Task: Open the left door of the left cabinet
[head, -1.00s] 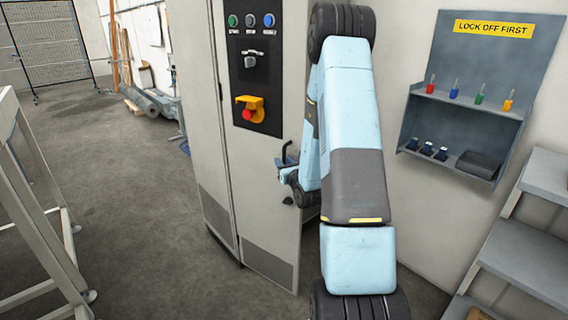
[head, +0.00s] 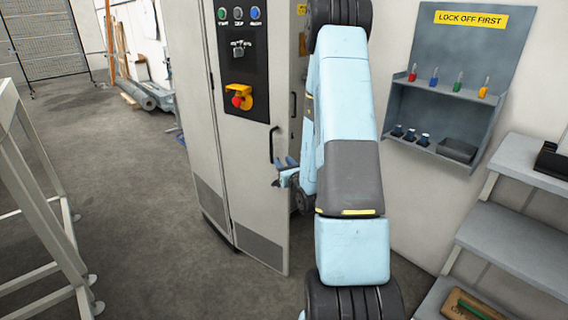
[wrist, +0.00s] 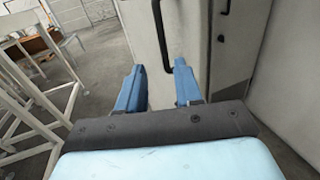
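The grey cabinet's door (head: 245,185) carries a black control panel and a black vertical bar handle (head: 273,144). The handle also shows in the wrist view (wrist: 162,36). The door lies at an angle to the panel to its right and looks ajar, though my arm hides much of the edge. My gripper (head: 284,166) is just below the handle, its blue fingers apart. In the wrist view the fingertips (wrist: 160,66) are open with the handle's lower end between or just beyond them. I cannot tell whether they touch it.
A second dark handle (wrist: 224,20) is on the panel to the right. A white metal frame (head: 40,190) stands left. Grey steps (head: 510,210) and a wall lock-off board (head: 450,85) are on the right.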

